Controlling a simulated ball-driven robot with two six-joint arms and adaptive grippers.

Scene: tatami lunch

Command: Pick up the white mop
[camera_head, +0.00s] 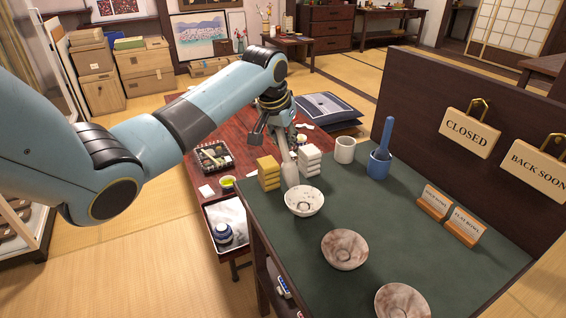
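A pale, white long-necked object (289,171), which looks like the white mop, is at the far left of the green counter top. It leans slightly, with its narrow end up and wide end down, behind a speckled bowl (304,207). My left gripper (271,137) is right above it, pointing down, with dark fingers around or beside its upper end. I cannot tell whether they grip it. Whether its lower end touches the counter is also unclear. My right gripper is out of view.
Yellow blocks (268,173) and white blocks (309,160) flank the mop. A white cup (345,150) and a blue cup (378,167) with a blue-handled tool (387,133) stand farther right. Another bowl (345,250) is nearer. A dark panel (440,165) edges the counter.

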